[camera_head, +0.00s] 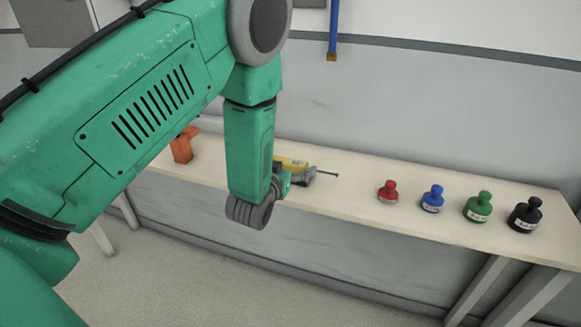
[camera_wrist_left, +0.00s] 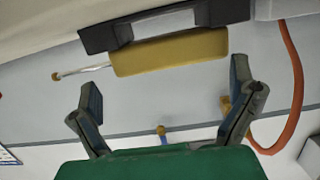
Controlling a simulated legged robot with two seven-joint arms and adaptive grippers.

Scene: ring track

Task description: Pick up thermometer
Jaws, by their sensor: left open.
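The thermometer (camera_head: 293,162) lies on the pale table, partly hidden behind my left arm in the head view. It has a yellow body and a thin probe pointing right. In the left wrist view its yellow body (camera_wrist_left: 172,52) and dark handle (camera_wrist_left: 100,38) show, with the probe pointing left to a small brass tip. My left gripper (camera_head: 284,184) is close to it. In the left wrist view the two fingers of the left gripper (camera_wrist_left: 165,76) are spread wide and empty, and the thermometer is just beyond their tips. My right gripper is not in view.
An orange object (camera_head: 183,145) stands at the left. A blue rod (camera_head: 334,28) hangs on the wall. The tabletop between probe and red weight is clear.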

